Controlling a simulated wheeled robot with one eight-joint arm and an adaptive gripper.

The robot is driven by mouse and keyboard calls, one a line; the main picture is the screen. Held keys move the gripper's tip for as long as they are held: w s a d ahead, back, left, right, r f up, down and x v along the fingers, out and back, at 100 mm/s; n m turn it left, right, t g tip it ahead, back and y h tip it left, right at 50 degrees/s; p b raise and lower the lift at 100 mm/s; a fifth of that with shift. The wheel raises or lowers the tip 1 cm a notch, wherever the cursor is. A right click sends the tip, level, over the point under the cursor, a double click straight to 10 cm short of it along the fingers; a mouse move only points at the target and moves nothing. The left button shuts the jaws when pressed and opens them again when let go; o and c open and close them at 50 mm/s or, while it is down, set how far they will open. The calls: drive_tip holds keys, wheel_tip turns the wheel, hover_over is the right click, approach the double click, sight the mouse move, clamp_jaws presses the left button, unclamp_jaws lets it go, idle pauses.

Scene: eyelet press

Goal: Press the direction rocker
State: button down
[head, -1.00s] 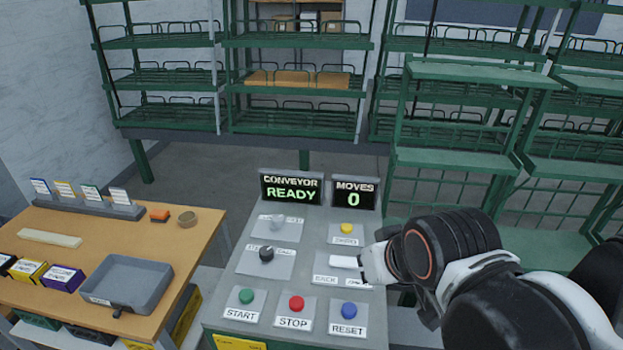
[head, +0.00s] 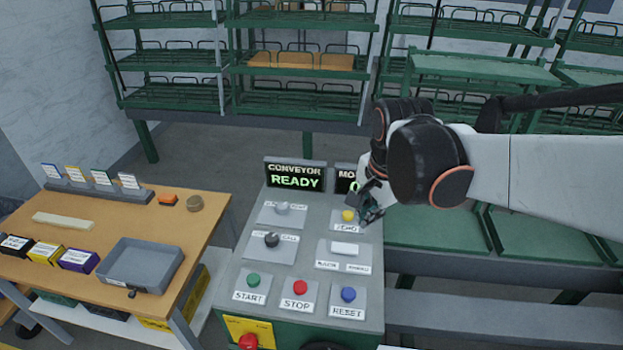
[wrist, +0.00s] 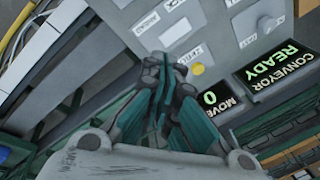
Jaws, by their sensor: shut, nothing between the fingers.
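The direction rocker is most likely the white rocker (head: 345,248) on a grey plate at the right of the control panel; its two small labels below are too blurred to read surely. It also shows in the wrist view (wrist: 175,32). My gripper (head: 368,217) is shut and empty. It is above the panel's right edge, beside the yellow button (head: 348,215), farther back than the rocker and apart from it. In the wrist view the closed fingertips (wrist: 163,66) are between the rocker and the display. The display (head: 295,176) reads CONVEYOR READY. The moves display is partly hidden by my arm.
The panel also has green START (head: 253,280), red STOP (head: 300,287) and blue RESET (head: 348,294) buttons, a black knob (head: 271,240) and a grey knob (head: 282,208). A wooden table (head: 190,222) stands left. Green racks (head: 300,92) stand behind.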

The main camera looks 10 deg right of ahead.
drive_tip(key=w+d+f+m+g+p, duration=0.2)
drive_tip(key=w+m, duration=0.3)
drive_tip(key=m, duration=0.3)
drive_tip(key=shift+d+g+p, duration=0.3)
drive_tip(key=shift+d+p, duration=0.1)
drive_tip(key=shift+f, duration=0.15)
drive_tip(key=b, duration=0.4)
approach(362, 256)
drive_tip(key=f, duration=0.5)
drive_tip(key=shift+d, duration=0.25)
drive_tip(key=shift+d+f+y+b, duration=0.15)
drive_tip(key=shift+f+y+b, duration=0.35)
drive_tip(key=shift+f+y, duration=0.15)
drive_tip(key=shift+r, duration=0.1)
